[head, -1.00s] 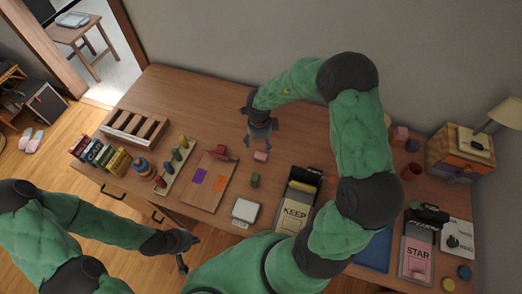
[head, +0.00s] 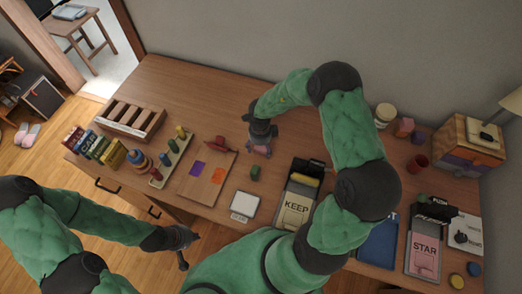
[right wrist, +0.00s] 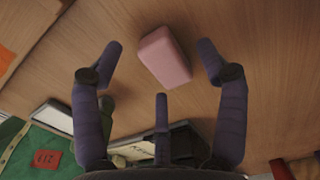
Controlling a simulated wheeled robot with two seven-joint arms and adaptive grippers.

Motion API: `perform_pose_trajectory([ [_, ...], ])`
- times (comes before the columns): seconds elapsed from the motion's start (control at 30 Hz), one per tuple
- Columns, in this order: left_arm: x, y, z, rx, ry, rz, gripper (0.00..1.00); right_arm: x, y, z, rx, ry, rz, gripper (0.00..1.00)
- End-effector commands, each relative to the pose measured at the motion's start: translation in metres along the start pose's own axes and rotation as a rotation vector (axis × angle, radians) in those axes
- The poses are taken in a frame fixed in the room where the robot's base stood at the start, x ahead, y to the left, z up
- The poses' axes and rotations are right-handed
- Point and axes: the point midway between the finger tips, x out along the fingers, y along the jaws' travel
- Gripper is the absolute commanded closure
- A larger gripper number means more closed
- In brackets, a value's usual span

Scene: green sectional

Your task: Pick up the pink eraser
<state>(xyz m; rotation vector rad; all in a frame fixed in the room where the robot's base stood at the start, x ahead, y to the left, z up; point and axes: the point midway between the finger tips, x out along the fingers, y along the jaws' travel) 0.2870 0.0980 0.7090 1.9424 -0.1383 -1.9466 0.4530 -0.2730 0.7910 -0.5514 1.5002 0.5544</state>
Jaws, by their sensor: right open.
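The pink eraser (right wrist: 164,56) is a small rounded block lying on the wooden table (head: 215,97). In the right wrist view it lies between the spread fingertips of my right gripper (right wrist: 160,62), with a gap to the finger on each side. In the head view my right gripper (head: 261,147) points down over the eraser's spot and hides most or all of it. The right gripper is open and empty. My left gripper (head: 184,256) hangs at lower left, off the table's front edge, far from the eraser; its finger opening is unclear.
A green cylinder (head: 255,173) stands just in front of the right gripper. The KEEP box (head: 295,208) is to its right, and a board with coloured squares (head: 188,185) and a red toy (head: 219,144) are to its left. The table behind is clear.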

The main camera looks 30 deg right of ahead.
Motion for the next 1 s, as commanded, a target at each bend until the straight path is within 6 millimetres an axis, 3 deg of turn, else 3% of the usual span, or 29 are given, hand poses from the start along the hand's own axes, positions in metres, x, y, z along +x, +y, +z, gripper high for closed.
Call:
perform_pose_trajectory([
  [0.27,0.001,0.000,0.000,0.000,0.001,0.000,1.00,0.002,0.000,0.000,0.000,-0.001,-0.001,0.26],
  [0.5,0.001,0.000,0.000,0.000,0.000,0.000,1.00,0.002,0.000,0.000,0.000,0.000,-0.001,0.87],
  [0.83,0.000,0.000,0.000,0.000,0.000,0.000,1.00,0.000,0.000,0.000,0.000,-0.001,-0.001,0.87],
  [1.0,-0.009,0.003,0.000,0.000,0.000,0.000,1.00,-0.021,-0.001,0.001,-0.001,-0.002,-0.003,0.87],
])
